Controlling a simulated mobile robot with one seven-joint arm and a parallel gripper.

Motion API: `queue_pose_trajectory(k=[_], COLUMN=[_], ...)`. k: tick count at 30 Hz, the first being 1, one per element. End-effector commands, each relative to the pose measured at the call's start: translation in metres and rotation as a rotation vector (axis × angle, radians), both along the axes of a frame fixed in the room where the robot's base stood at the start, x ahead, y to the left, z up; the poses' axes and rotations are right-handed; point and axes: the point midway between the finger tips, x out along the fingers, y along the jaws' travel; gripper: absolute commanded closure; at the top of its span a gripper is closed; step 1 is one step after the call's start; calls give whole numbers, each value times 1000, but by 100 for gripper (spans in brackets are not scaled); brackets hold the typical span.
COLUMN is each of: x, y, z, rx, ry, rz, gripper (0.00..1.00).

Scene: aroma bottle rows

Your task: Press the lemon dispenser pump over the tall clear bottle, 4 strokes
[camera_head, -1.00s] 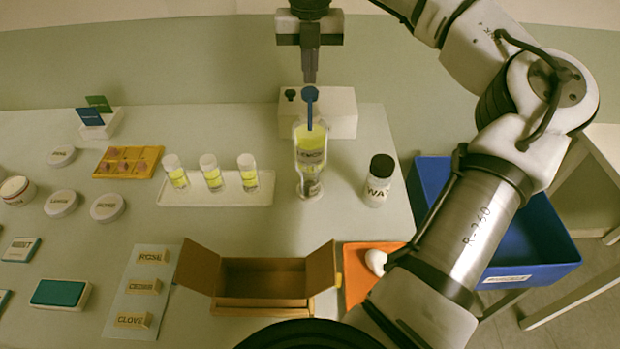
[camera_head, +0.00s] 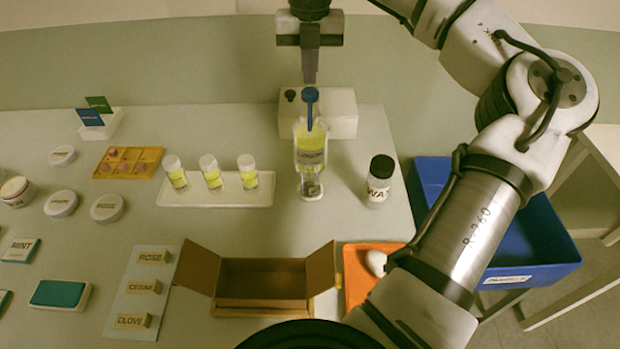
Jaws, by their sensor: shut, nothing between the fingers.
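The lemon dispenser (camera_head: 310,143) is a clear container of yellow liquid with a dark label, in front of a white block. Its blue pump head (camera_head: 310,94) stands up on a blue stem. The tall clear bottle (camera_head: 311,188) is directly below the dispenser and partly hidden by it; its liquid level is hard to make out. My gripper (camera_head: 310,79) points down with its fingers shut and empty. The fingertips are just above the pump head in the picture; I cannot tell whether they touch it.
A white tray (camera_head: 216,200) with several yellow-filled vials is left of the bottle, and a white dark-capped jar (camera_head: 379,182) is right. An open cardboard box (camera_head: 262,280) is in front, beside an orange mat (camera_head: 359,262). A blue bin (camera_head: 525,240) stands off the table's right edge.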

Motion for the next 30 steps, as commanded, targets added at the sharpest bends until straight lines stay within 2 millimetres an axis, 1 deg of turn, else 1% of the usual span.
queue_pose_trajectory(k=[17,30], x=[0,0], y=[0,0], z=[0,-14], rx=[0,-1], ry=[0,1], rz=[0,-1], gripper=[100,100])
